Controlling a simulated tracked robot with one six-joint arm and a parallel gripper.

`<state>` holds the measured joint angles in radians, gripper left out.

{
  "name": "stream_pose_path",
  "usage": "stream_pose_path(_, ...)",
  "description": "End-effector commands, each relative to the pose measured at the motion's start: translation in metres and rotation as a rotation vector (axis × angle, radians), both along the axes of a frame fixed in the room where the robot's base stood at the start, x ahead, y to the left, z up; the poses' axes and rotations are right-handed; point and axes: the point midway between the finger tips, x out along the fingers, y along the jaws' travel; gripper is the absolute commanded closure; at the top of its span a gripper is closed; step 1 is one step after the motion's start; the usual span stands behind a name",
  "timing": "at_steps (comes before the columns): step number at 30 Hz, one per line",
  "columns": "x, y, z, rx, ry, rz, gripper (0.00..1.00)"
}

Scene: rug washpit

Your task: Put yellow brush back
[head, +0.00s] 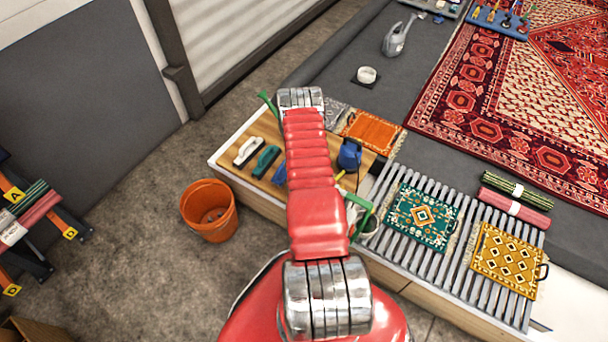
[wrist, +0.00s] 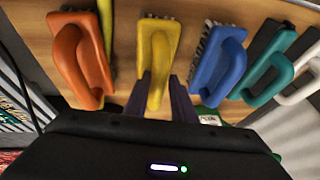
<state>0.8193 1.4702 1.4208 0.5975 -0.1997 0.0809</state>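The yellow brush (wrist: 158,45) is in the middle of the wrist view, over the wooden board, in a row between the orange brush (wrist: 80,60) and the blue brush (wrist: 219,65). The dark fingers of my gripper (wrist: 161,88) stand one on each side of its handle, close against it. Whether they press on it, I cannot tell. I also cannot tell whether the brush rests on the board. In the head view my arm hides the yellow brush and my gripper.
A teal brush (wrist: 268,78) and a white brush (wrist: 300,75) continue the row; both also show on the wooden board (head: 232,165) in the head view. An orange bucket (head: 208,212) stands on the floor left. A slatted rack with small rugs (head: 420,218) lies right.

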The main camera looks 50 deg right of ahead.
Motion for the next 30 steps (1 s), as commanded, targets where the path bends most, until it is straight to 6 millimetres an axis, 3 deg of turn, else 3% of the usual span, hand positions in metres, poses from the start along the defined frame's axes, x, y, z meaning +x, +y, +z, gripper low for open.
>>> stream_pose_path(4, -0.001, 0.001, -0.001, 0.002, 0.002, -0.001, 0.65)
stream_pose_path(16, -0.003, 0.003, 0.002, 0.005, 0.003, -0.001, 0.64)
stream_pose_path(30, -0.01, 0.018, 0.046, 0.002, 0.001, -0.001, 0.64)
